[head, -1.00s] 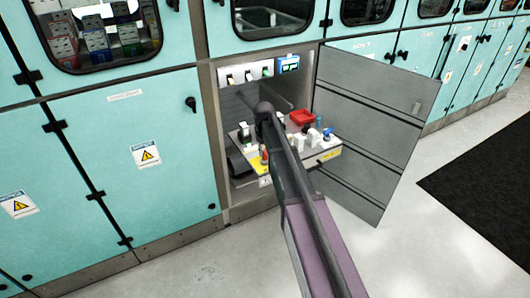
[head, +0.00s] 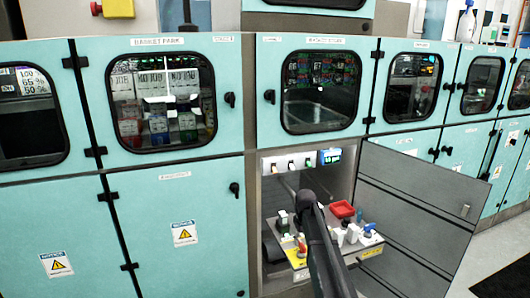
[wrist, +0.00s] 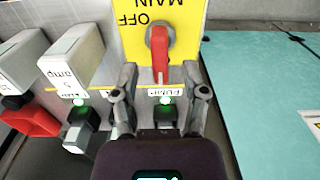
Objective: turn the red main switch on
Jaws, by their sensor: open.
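The red main switch (wrist: 160,52) shows in the wrist view as a red handle on a round grey base. It sits on a yellow plate (wrist: 187,20) whose words MAIN and OFF appear upside down. The handle runs along the picture's vertical, its narrow end toward my gripper. My gripper (wrist: 163,82) is open and empty, with one finger on each side of the handle's lower end in the picture. I cannot tell whether they touch it. In the head view my arm hides the gripper.
In the wrist view, white blocks (wrist: 76,52), a red part (wrist: 30,119) and green lights (wrist: 166,101) lie close by. The head view shows a pull-out shelf with a red tray (head: 341,209), a display (head: 330,157) above and an open grey door (head: 415,215) at right.

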